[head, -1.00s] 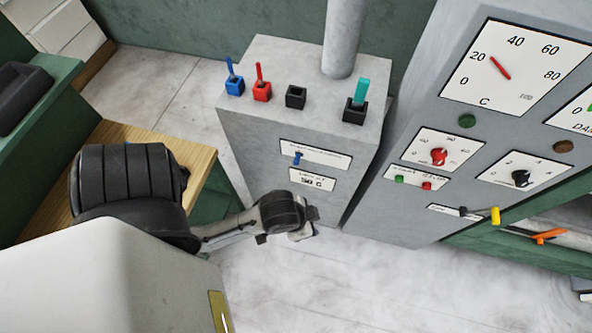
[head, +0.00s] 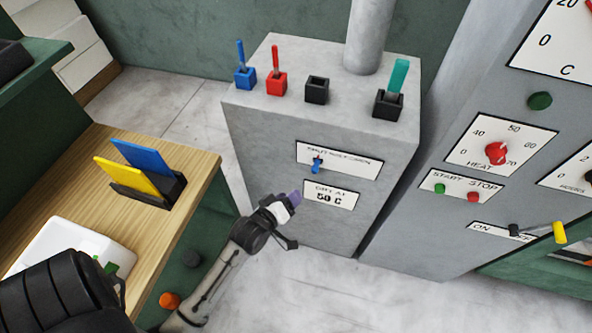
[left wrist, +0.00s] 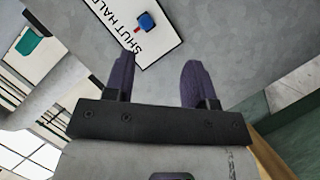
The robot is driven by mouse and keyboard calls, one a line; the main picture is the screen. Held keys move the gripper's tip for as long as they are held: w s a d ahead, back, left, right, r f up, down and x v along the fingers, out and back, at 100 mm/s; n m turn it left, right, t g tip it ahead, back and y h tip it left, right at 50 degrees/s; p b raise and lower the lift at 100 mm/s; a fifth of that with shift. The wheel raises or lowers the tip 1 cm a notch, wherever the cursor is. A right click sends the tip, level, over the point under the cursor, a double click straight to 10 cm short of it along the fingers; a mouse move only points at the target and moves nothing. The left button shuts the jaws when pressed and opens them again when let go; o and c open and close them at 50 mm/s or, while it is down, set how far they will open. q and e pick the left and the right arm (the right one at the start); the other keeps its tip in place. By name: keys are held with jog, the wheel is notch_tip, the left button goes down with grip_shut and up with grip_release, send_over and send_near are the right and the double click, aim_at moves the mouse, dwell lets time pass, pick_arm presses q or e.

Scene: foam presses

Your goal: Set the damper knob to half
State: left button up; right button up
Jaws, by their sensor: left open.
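The damper knob is a small blue knob (head: 317,165) on a white plate (head: 350,162) marked SHUT, HALF, OPEN, on the front of the grey cabinet. It sits toward the left, SHUT end of the plate. In the left wrist view the knob (left wrist: 146,22) shows beyond the fingers, beside the SHUT HALF lettering. My left gripper (head: 292,202) is below and a little left of the knob in the head view, apart from it. Its purple fingers (left wrist: 158,72) are spread with nothing between them in the left wrist view. My right gripper is not in view.
Several levers and sockets stand on the cabinet top (head: 340,95). A grey control panel (head: 450,200) stands at right. A wooden bench (head: 150,230) with blue and yellow cards is at left.

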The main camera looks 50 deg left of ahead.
aim_at(314, 172)
pick_arm(q)
jog(key=w, duration=0.4)
jog(key=w+a+f+n+b, duration=0.1)
jog(key=w, duration=0.4)
jog(key=w+a+n+t+b, duration=0.1)
jog(key=w, duration=0.4)
jog(key=shift+a+f, duration=0.2)
jog(key=shift+f, duration=0.1)
jog(key=shift+c, duration=0.4)
grip_shut()
jog(key=shift+d, duration=0.1)
